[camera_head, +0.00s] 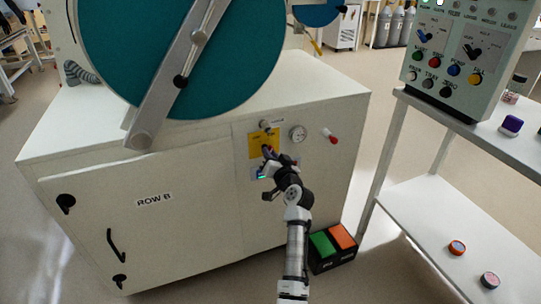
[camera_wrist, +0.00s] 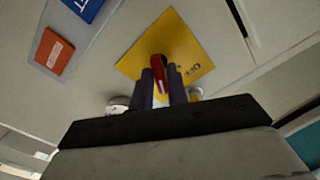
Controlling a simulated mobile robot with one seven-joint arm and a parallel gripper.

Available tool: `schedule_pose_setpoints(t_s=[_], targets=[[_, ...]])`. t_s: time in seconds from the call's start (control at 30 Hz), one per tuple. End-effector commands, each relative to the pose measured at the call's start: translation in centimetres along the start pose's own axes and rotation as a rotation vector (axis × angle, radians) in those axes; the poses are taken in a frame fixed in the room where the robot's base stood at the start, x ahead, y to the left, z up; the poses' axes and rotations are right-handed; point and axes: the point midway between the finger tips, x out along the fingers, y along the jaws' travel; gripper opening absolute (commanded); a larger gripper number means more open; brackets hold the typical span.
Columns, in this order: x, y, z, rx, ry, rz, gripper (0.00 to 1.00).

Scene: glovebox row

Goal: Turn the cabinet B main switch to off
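The main switch is a red handle (camera_wrist: 158,72) on a yellow plate (camera_wrist: 193,52). The yellow plate (camera_head: 257,139) also shows on the front of the cabinet marked ROW B (camera_head: 154,199). In the head view my gripper (camera_head: 268,160) is at the plate's lower part and hides most of the handle. In the wrist view the two dark fingers of my gripper (camera_wrist: 160,88) stand close on both sides of the red handle, with only a narrow gap between them. They look shut on it. The handle's exact angle is hard to read.
A round gauge (camera_head: 298,133) and a red-tipped lever (camera_head: 331,136) are right of the plate. A large teal disc (camera_head: 240,60) is above the cabinet. A green-and-orange pedal box (camera_head: 333,246) sits on the floor. A shelf with a control panel (camera_head: 466,55) stands at right.

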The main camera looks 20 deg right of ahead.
Motion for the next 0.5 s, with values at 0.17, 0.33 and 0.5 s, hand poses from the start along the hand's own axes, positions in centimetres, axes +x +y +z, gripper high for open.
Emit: schedule_pose_setpoints(t_s=[0.17,0.33,0.5], targets=[[-0.02,0.01,0.00,0.000,0.000,0.000,0.00],[-0.02,0.06,0.09,-0.006,0.000,0.000,0.00],[-0.01,0.21,0.37,-0.050,0.001,0.000,0.00]])
